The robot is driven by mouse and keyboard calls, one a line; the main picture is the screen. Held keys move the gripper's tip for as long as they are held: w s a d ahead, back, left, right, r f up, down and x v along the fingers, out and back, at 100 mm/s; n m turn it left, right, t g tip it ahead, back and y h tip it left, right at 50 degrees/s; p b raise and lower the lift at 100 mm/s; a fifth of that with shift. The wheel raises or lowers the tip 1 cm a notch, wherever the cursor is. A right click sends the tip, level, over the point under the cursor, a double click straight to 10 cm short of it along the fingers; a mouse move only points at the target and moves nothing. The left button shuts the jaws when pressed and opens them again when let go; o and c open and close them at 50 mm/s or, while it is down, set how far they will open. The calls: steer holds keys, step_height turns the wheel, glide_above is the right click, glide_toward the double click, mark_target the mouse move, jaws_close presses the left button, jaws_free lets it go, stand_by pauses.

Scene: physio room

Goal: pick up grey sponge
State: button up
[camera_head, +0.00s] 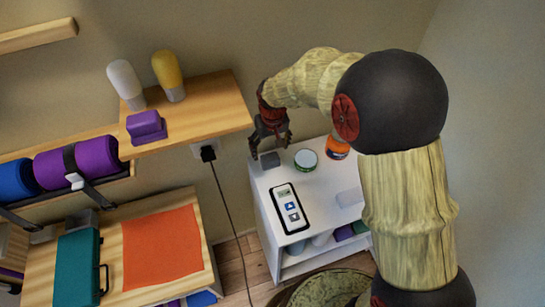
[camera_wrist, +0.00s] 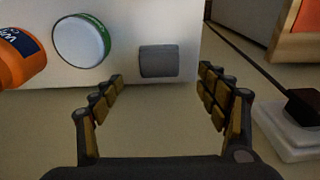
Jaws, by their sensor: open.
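The grey sponge (camera_head: 270,160) is a small dark grey block on the back left corner of the white cabinet top (camera_head: 262,188). In the wrist view the sponge (camera_wrist: 158,61) lies just beyond the fingertips, in line with the gap between them. My gripper (camera_head: 270,145) is above and behind the sponge, near the wall. In the wrist view my gripper (camera_wrist: 160,76) is open, with a finger on either side and nothing between them. I cannot tell the exact height gap to the sponge.
A green-rimmed white tin (camera_head: 306,160) and an orange bottle (camera_head: 337,148) stand right of the sponge. A device with a screen (camera_head: 289,208) lies in front. A wooden shelf (camera_head: 215,105) is left of my gripper, with a wall socket (camera_head: 206,151) below it.

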mark_target(270, 157)
steer(key=f, duration=0.2)
steer(key=f+b, duration=0.1)
steer(key=f, duration=0.1)
steer(key=f+b, duration=0.1)
steer(key=f, duration=0.2)
steer(key=shift+w+a, duration=0.1)
steer(key=shift+w, duration=0.25)
steer(key=shift+c, duration=0.6)
steer(key=c, duration=1.1)
